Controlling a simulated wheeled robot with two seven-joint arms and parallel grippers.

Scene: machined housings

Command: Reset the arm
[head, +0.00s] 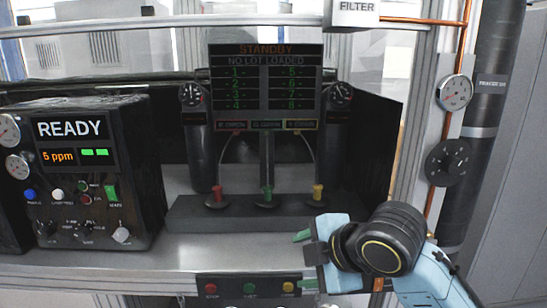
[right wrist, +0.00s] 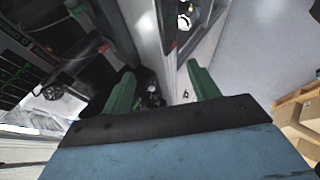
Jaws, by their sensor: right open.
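My right gripper (head: 304,260) is at the lower right of the head view, in front of the bench's right part. Its two green fingers point left and stand apart with nothing between them. In the right wrist view the same gripper (right wrist: 160,85) shows its green fingers spread, with an empty gap. My right arm (head: 425,275), light blue with a black joint, comes in from the lower right. My left gripper is in neither view.
A black box with a READY display (head: 72,130) stands at left. A dark rack (head: 265,215) with red, green and yellow knobs stands under a STANDBY screen (head: 265,85). A button panel (head: 248,287) is on the front edge. A copper pipe and gauge (head: 455,93) are at right.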

